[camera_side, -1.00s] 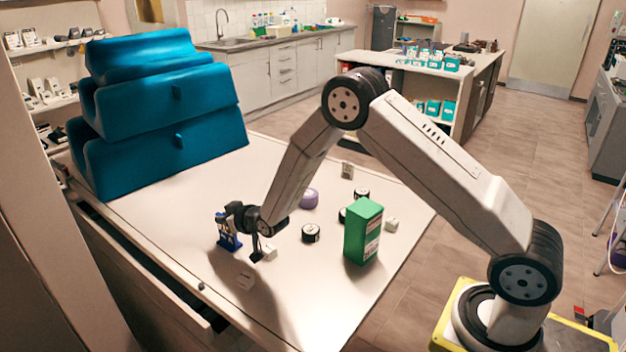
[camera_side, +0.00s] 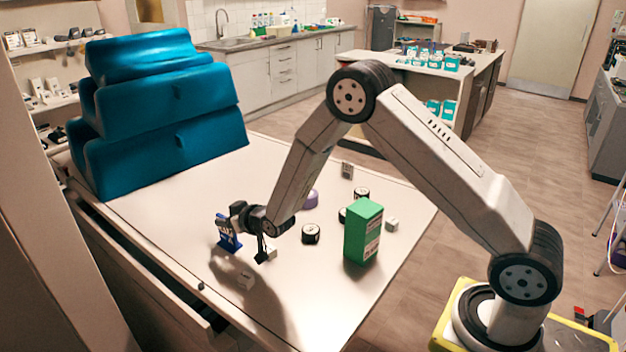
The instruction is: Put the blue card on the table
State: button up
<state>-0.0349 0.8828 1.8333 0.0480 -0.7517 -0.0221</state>
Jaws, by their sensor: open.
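The blue card (camera_side: 230,241) stands upright or nearly so on the left part of the white table (camera_side: 180,225). It has white marks on its face. My gripper (camera_side: 245,241) is low over the table, with its jaws apart. The card is at the left side of the jaws, and a dark finger shows to its right, close to the table. I cannot tell whether the card touches the left finger or the table. The wrist partly hides the area behind the card.
Large blue stacked cushions (camera_side: 160,110) fill the table's back left. The front of the table is mostly clear.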

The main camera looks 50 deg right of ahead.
jog(key=v, duration=1)
jog(key=shift+s, duration=0.25)
dwell(0.5)
jog(key=s+d+r+g, duration=0.1)
jog(key=s+g, duration=0.9)
jog(key=s, duration=1.1)
jog(key=shift+s+d+r+g, duration=0.3)
jog(key=shift+r+g, duration=0.1)
jog(key=shift+r, duration=0.3)
jog(key=o, duration=0.7)
jog(key=shift+c, duration=0.2)
jog(key=shift+r, duration=0.2)
